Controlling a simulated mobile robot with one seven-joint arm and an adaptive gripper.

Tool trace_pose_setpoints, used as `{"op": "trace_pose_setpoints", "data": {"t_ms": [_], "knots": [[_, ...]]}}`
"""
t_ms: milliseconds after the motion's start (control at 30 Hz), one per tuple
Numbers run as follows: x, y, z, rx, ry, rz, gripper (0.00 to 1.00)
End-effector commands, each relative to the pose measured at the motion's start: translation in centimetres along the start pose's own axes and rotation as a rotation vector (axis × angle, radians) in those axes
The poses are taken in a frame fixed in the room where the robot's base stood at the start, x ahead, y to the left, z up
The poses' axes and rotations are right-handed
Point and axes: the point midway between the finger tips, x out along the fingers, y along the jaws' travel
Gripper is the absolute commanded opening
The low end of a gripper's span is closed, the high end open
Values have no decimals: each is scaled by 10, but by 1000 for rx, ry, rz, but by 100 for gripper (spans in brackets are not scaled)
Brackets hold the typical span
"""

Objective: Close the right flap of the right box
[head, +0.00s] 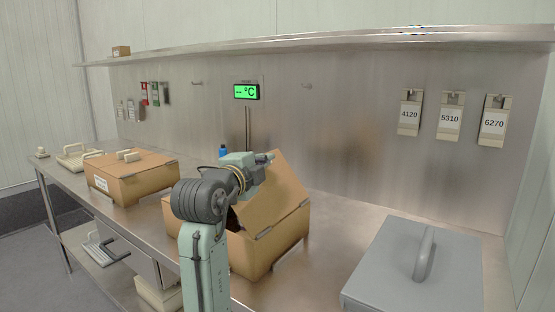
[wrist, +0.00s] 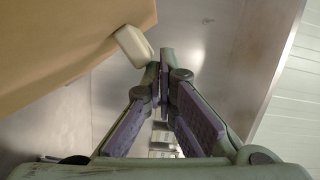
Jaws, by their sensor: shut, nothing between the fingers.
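The right box (head: 282,250) is brown cardboard and stands on the steel counter, partly behind my arm. Its right flap (head: 278,190) is raised and tilted, hinged along the box's right front edge. A brown panel, seemingly this flap, fills the upper left of the wrist view (wrist: 60,35), with a cream block (wrist: 133,45) at its edge. My gripper (wrist: 163,72) is shut and empty, its fingertips beside that block; I cannot tell if they touch. In the head view my gripper (head: 265,157) is at the flap's upper left edge. My arm hides the box's inside.
The left box (head: 125,183) has a cream handle on top. A grey lidded bin (head: 415,270) stands at the front right. A steel shelf (head: 330,42) runs above, and numbered tags (head: 450,120) hang on the back wall. A blue bottle cap (head: 223,152) shows behind my arm.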

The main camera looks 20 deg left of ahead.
Motion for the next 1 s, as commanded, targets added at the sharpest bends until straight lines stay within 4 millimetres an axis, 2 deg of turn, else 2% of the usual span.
{"op": "trace_pose_setpoints", "data": {"t_ms": [100, 500, 767, 1000], "knots": [[3, 7, 15, 4, -3, 1, 0], [14, 32, 56, -352, -2, 89, 0], [18, 50, 74, -515, -1, 130, 0], [20, 60, 81, -508, -1, 128, 0]]}}
